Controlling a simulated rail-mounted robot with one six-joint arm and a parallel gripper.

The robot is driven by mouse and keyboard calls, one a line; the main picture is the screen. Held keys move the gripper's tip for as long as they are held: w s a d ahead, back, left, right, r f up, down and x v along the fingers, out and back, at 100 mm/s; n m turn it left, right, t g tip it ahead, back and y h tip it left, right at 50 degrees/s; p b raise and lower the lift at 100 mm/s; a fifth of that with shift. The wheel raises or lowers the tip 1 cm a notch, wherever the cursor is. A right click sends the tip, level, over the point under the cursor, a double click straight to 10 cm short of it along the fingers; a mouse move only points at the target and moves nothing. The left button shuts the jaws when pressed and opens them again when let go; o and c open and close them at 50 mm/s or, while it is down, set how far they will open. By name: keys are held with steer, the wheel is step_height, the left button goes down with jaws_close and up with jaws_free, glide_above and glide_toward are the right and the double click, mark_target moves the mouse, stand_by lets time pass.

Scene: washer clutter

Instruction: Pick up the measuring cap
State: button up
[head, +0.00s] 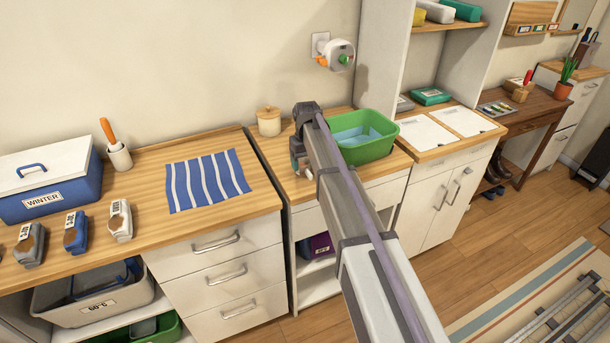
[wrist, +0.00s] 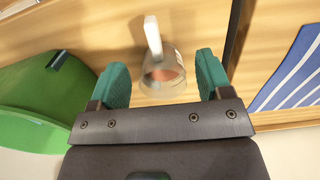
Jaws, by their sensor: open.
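What looks like the measuring cap (wrist: 162,72), a small clear cup with a pinkish inside and a pale handle, is on the wooden counter in the wrist view. My gripper (wrist: 161,79) is open, with one teal finger on each side of the cup. The cup shows between the fingers, with visible gaps on both sides. I cannot tell its exact depth relative to the fingertips. In the head view my gripper (head: 299,160) is over the middle counter, and my arm hides the cup there.
A green basin (head: 375,151) stands close beside my gripper, also seen in the wrist view (wrist: 30,120). A lidded jar (head: 269,123) stands behind. A blue striped cloth (head: 207,181) lies on the left counter, across a dark gap. Bare wood surrounds the cup.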

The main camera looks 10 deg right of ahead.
mark_target(308, 169)
step_height(308, 169, down, 5)
steer(key=b, duration=0.4)
steer(key=shift+d+f+b, duration=0.15)
steer(key=shift+b, duration=0.25)
steer(key=shift+r, duration=0.2)
jaws_close()
